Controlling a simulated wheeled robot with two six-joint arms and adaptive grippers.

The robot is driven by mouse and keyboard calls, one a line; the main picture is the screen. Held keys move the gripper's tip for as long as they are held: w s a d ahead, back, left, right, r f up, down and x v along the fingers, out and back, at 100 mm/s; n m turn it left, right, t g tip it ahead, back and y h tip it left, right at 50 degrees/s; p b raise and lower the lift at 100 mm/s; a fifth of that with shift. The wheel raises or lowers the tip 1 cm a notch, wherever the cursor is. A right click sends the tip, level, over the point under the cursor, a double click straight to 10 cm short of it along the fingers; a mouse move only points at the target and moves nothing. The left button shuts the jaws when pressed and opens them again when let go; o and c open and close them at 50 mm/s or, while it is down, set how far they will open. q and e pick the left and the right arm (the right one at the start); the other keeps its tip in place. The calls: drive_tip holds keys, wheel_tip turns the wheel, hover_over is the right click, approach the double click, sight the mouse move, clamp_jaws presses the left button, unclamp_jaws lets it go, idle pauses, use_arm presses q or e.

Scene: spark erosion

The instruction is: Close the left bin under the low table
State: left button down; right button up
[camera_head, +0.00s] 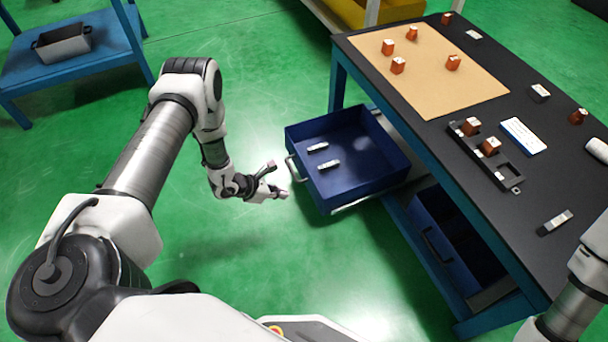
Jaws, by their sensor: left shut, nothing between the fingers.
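The left bin (354,196) is a dark blue open-topped drawer, pulled out from under the low table (420,105) towards the left. Two small light-coloured parts (323,157) lie in it. A second blue bin (432,245) sits under the table further right, with a dark handle. Only part of my right arm shows at the lower right edge; its gripper is out of view.
The black tabletop carries a tan mat (430,75) with several orange blocks, a dark rack (485,156) and a white-blue card (523,136). A blue side table (85,62) with a grey bin (62,44) stands at the upper left.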

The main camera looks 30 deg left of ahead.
sight(319, 195)
use_arm(q)
drive_tip(key=b+x, duration=0.1)
drive_tip(key=x, duration=0.3)
drive_tip(key=w+r+b+x, duration=0.1)
drive_tip(key=b+x, duration=0.1)
drive_tip(key=x, duration=0.1)
drive_tip(key=d+b+x, duration=0.1)
drive_tip(key=x, duration=0.3)
drive_tip(key=shift+w+d+r+b, duration=0.1)
drive_tip(key=shift+w+d+b, duration=0.05)
drive_tip(key=shift+w+b, duration=0.2)
drive_tip(key=shift+w+d, duration=0.2)
drive_tip(key=shift+r, duration=0.1)
